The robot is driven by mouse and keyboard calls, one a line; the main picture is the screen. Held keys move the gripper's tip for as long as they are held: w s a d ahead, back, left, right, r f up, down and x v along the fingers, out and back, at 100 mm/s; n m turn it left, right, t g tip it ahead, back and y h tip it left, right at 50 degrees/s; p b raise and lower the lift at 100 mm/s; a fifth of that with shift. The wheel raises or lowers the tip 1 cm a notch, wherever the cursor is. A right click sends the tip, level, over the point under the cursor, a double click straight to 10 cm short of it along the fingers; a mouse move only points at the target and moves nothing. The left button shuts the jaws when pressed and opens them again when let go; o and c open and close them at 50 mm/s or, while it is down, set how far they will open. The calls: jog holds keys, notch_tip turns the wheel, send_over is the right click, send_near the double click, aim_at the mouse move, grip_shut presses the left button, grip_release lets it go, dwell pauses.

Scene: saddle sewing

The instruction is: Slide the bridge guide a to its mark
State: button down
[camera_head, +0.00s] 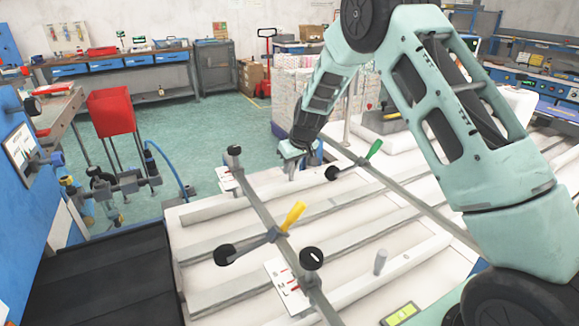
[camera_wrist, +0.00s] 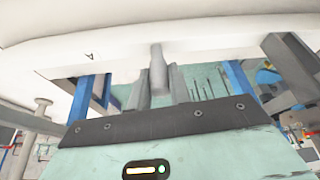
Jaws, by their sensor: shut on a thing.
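Bridge guide a is the long white bar (camera_wrist: 120,58) marked with a small A across the top of the wrist view. In the head view it appears to be the far white bar (camera_head: 203,211). A grey upright peg (camera_wrist: 157,72) stands out from it. My gripper (camera_head: 292,166) is at the far side of the white bed, shut on this peg, with a finger on each side of it in the wrist view (camera_wrist: 158,92). White plates with red and black marks lie by the near end (camera_head: 284,284) and far end (camera_head: 226,178) of a grey crossbar.
The grey crossbar (camera_head: 262,212) carries black knobs and a yellow-handled clamp (camera_head: 292,217), left of my gripper. Another crossbar (camera_head: 420,208) with a green handle (camera_head: 374,148) lies to the right. A second peg (camera_head: 380,262) stands on a nearer white bar (camera_head: 420,252).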

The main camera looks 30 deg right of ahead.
jog(key=shift+s, duration=0.15)
jog(key=c, duration=1.3)
grip_release()
jog(key=b+v, duration=0.2)
jog(key=v, duration=1.5)
jog(key=shift+r, duration=0.2)
